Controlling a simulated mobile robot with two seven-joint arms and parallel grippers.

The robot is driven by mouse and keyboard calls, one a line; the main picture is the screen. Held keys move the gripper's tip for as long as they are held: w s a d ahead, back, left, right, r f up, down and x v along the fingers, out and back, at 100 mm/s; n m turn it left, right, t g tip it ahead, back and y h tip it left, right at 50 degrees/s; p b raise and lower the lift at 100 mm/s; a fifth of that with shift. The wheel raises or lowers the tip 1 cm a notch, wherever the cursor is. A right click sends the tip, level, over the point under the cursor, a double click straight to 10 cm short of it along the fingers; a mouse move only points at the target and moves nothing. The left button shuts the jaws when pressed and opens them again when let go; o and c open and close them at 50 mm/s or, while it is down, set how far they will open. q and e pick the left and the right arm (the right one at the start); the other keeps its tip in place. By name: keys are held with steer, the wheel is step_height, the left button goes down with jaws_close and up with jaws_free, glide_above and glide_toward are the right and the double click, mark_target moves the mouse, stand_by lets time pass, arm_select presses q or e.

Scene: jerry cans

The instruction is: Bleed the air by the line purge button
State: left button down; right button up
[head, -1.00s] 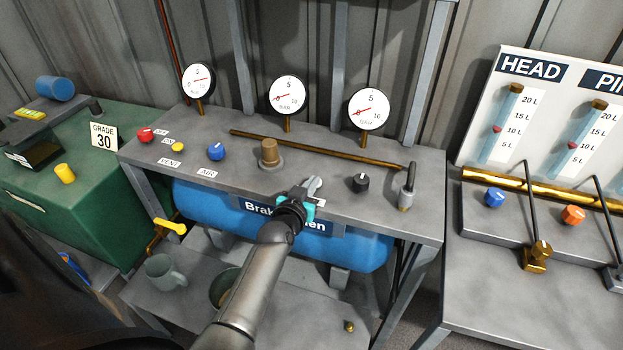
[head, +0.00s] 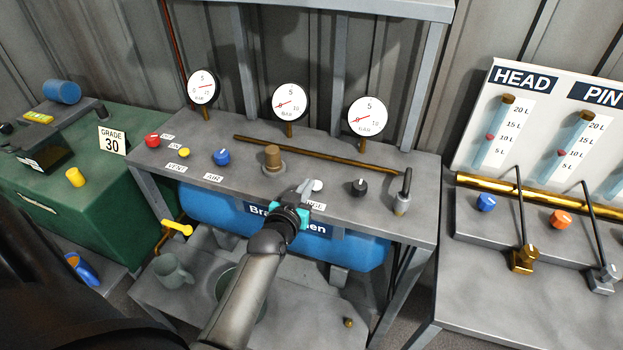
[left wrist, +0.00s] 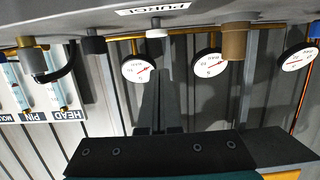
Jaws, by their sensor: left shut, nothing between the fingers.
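The white purge button (head: 318,186) sits on the grey bench top, behind a label partly hidden by my gripper. In the left wrist view, the white button (left wrist: 158,33) appears upside down beside the PURGE label (left wrist: 152,10). My left gripper (head: 305,187) is shut and empty. In the head view its tips are just left of the button. In the left wrist view the closed fingers (left wrist: 163,74) point toward the button, with a visible gap below it in the picture. My right gripper is not in view.
A black knob (head: 358,187) is right of the button, and a brown cylindrical fitting (head: 272,158) is to its left. A lever (head: 404,190) stands at the bench's right end. Several gauges stand behind a brown pipe (head: 320,155). A blue tank (head: 215,205) is beneath.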

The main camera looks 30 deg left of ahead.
arm_select(q)
steer(key=v, duration=0.5)
steer(key=shift+s+r+p, duration=0.2)
steer(key=shift+p, duration=0.1)
steer(key=s+d+f+m+g+h+b, duration=0.1)
steer(key=s+d+f+g+b, duration=0.2)
steer(key=f, duration=0.7)
steer(key=s+d+f+m+g+h+b, duration=0.15)
steer(key=s+d+f, duration=0.3)
steer(key=f, duration=0.55)
steer(key=s+d+f+g+h+b, duration=0.15)
steer(key=s+f, duration=0.35)
steer(key=f, duration=0.5)
steer(key=s+d+f+m+g+b, duration=0.1)
steer(key=s+f+g, duration=0.3)
steer(key=s+f, duration=0.5)
steer(key=s+f+m+g+b, duration=0.1)
steer(key=s+f+g+b, duration=0.2)
steer(key=s+f, duration=0.6)
steer(key=s+g, duration=0.1)
steer(key=s, duration=0.7)
steer(key=shift+d, duration=0.4)
